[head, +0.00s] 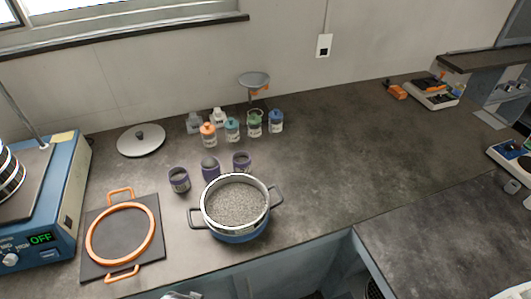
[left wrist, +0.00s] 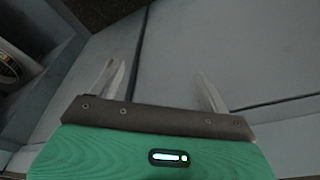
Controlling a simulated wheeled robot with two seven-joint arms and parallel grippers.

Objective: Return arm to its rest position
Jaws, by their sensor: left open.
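My left gripper (left wrist: 163,85) is open in the left wrist view, its two fingers wide apart with nothing between them. It faces grey cabinet panels below the counter. In the head view only a small pale part shows at the bottom edge, apparently of my left arm; the fingers cannot be made out there. My right gripper is not in view.
On the dark counter (head: 330,155) stand a pot of grey grains (head: 238,205), several purple cups (head: 179,180), several small bottles (head: 232,130), a round lid (head: 141,140) and an orange-ringed plate (head: 125,237). A blue machine (head: 40,215) reading OFF stands left. The counter's right-centre is clear.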

